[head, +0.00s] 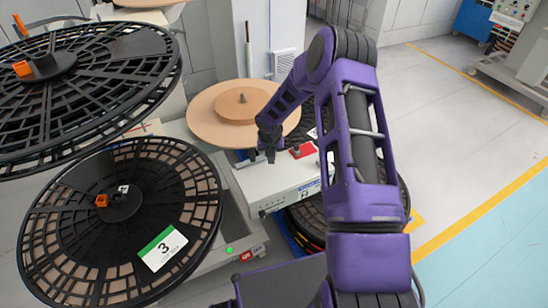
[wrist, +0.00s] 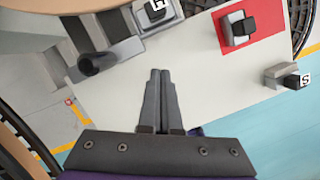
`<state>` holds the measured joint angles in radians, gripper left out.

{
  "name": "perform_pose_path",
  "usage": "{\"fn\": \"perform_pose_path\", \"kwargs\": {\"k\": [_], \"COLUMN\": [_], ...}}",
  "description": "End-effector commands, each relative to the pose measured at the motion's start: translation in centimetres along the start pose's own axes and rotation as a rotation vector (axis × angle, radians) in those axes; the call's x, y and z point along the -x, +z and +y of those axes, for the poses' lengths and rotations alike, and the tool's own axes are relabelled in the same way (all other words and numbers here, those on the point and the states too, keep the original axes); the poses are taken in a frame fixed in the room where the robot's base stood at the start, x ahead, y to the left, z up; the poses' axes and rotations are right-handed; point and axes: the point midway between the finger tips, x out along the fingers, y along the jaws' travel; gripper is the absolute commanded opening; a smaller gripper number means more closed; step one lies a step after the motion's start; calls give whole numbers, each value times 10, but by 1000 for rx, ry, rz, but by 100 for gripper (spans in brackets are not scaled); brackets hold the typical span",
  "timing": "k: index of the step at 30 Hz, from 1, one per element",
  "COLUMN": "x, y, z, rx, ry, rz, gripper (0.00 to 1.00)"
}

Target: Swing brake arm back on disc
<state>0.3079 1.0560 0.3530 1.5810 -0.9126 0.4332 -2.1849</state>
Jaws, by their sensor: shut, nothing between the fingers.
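The tan disc (head: 207,122) lies flat on the station, with a smaller tan disc (head: 243,102) on top. Its rim shows at the top left of the wrist view (wrist: 40,12). A grey bar with a dark round knob (wrist: 97,63), which looks like the brake arm, lies beside the disc rim on the white housing; I cannot tell if it touches the disc. My gripper (head: 267,156) is above the housing, pointing down, its fingers together and empty. In the wrist view the fingertips (wrist: 160,72) are right of the knob, apart from it.
A red pad (wrist: 262,45) with a black-topped switch is on the white housing (wrist: 215,100). A bracket with a cube marked S (wrist: 304,80) sits at its right edge. Large black reels (head: 120,215) stand at left. The floor (head: 450,120) at right is clear.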

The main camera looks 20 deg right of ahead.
Motion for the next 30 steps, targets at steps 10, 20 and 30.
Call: {"fn": "perform_pose_path", "kwargs": {"k": [10,20,30], "x": [74,99,100], "y": [2,1,1], "z": [-8,-10,-10], "rx": [-1,1,0], "ry": [-1,0,0], "rz": [-1,2,2], "gripper": [0,0,0]}}
